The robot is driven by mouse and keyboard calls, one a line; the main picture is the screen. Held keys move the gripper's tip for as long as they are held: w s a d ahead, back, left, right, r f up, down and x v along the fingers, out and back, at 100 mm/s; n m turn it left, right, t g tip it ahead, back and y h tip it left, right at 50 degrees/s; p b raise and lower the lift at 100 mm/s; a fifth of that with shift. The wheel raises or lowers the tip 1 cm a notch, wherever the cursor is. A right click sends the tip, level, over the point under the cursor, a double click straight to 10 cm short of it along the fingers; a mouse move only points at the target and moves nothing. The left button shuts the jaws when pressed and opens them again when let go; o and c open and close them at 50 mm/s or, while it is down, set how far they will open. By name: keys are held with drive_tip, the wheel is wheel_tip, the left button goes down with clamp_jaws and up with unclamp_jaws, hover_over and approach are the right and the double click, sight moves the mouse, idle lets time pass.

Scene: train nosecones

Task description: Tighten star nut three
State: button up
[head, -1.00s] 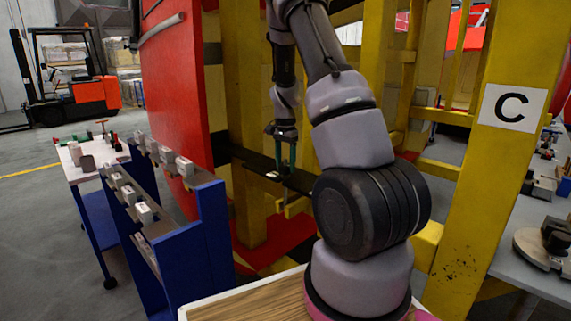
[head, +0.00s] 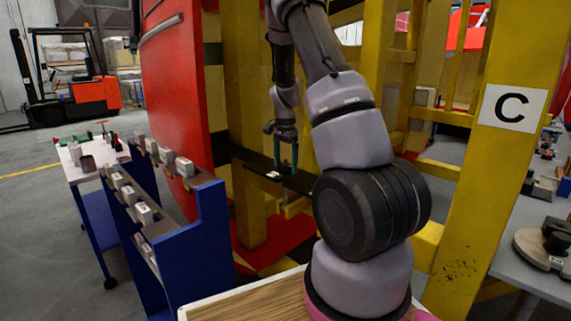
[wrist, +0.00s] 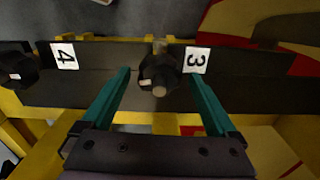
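Star nut three (wrist: 160,72) is a dark knob on a bolt, beside the white label "3" (wrist: 196,60) on a dark bar (wrist: 245,68) in the wrist view. My gripper (wrist: 160,82) has its two green fingers spread wide, one on each side of the nut's near end. I see no finger touching the nut. In the head view my gripper (head: 284,165) hangs just above the dark bar (head: 262,170). The nut is too small to make out there.
Another dark star nut (wrist: 18,66) sits by label "4" (wrist: 65,56). Yellow posts (head: 500,150) and a red panel (head: 178,90) stand around the bar. A blue rack (head: 205,230) holding grey blocks stands at left.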

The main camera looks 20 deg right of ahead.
wheel_tip(320, 180, up, 11)
drive_tip(key=shift+f, duration=0.1)
idle(0.5)
idle(0.3)
